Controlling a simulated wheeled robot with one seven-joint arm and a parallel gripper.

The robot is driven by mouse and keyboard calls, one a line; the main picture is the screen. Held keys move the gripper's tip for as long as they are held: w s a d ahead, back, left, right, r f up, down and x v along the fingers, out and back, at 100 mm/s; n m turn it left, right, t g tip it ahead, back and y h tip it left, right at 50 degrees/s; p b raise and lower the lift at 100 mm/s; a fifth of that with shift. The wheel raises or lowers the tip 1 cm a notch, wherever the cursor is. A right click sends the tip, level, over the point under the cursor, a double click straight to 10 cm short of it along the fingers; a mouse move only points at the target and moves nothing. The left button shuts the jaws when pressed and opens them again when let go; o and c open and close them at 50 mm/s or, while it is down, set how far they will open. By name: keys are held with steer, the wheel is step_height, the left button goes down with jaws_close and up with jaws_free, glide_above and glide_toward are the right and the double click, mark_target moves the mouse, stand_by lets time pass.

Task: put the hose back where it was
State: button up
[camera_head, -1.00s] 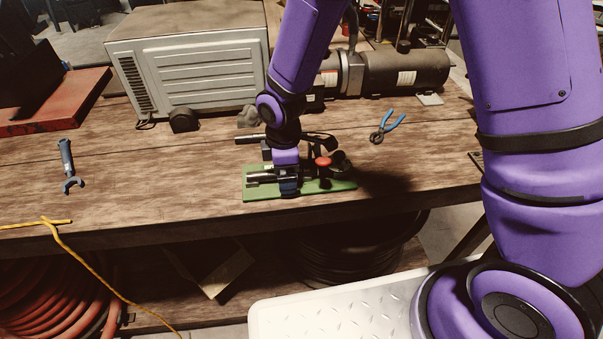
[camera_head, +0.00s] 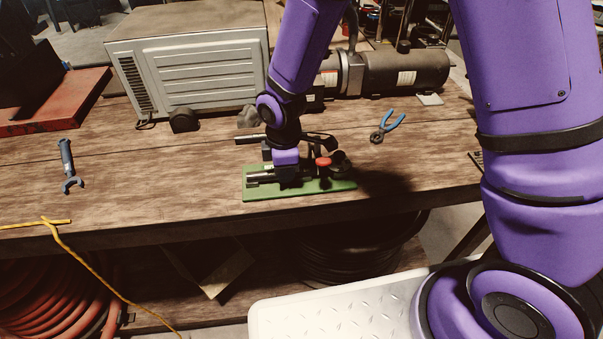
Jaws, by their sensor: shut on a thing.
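A green tray (camera_head: 330,188) lies near the front edge of the wooden bench. A short dark tube with a pale end, which looks like the hose (camera_head: 260,178), lies along its left part. My gripper (camera_head: 287,178) points down over the tray and is shut on this hose. The fingertips are small and dark, so the exact grip is hard to see. A red-topped dark part (camera_head: 323,162) stands just right of the gripper, at the right end of the tray.
Blue-handled pliers (camera_head: 388,126) lie to the right behind the tray. A blue-grey wrench (camera_head: 67,168) lies far left. A grey metal housing (camera_head: 190,65) and a dark motor (camera_head: 405,71) stand at the back.

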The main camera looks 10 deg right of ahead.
mark_target(266, 172)
steer(key=shift+o, duration=0.2)
jaws_close()
steer(key=shift+a, duration=0.15)
steer(key=shift+w+a, duration=0.1)
steer(key=shift+a, duration=2)
steer(key=shift+r, duration=0.15)
steer(key=shift+r, duration=3.35)
steer(key=shift+w, duration=0.1)
